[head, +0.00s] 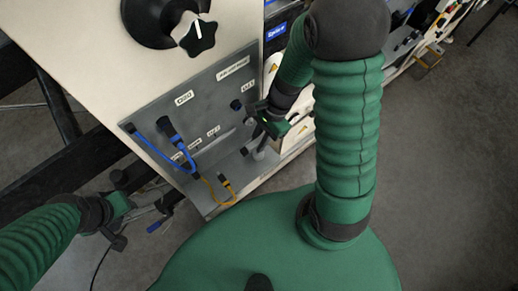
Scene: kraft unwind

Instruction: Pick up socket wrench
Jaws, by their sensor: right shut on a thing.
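My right gripper (258,125) is by the grey panel at the front of the beige machine. It is shut on a dark, slim tool with a greyish lower end (259,153), which appears to be the socket wrench. The gripper and arm hide most of it, and I cannot tell whether its lower end touches the ledge. My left gripper (122,224) is at the lower left, away from the panel, and its jaws are too small and dark to read.
The grey panel (205,105) carries labels, a blue cable (160,155) and a yellow cable (212,190). A black star knob (198,36) is above. Dark bars (62,105) stand at the left. Grey floor (450,170) is clear at the right.

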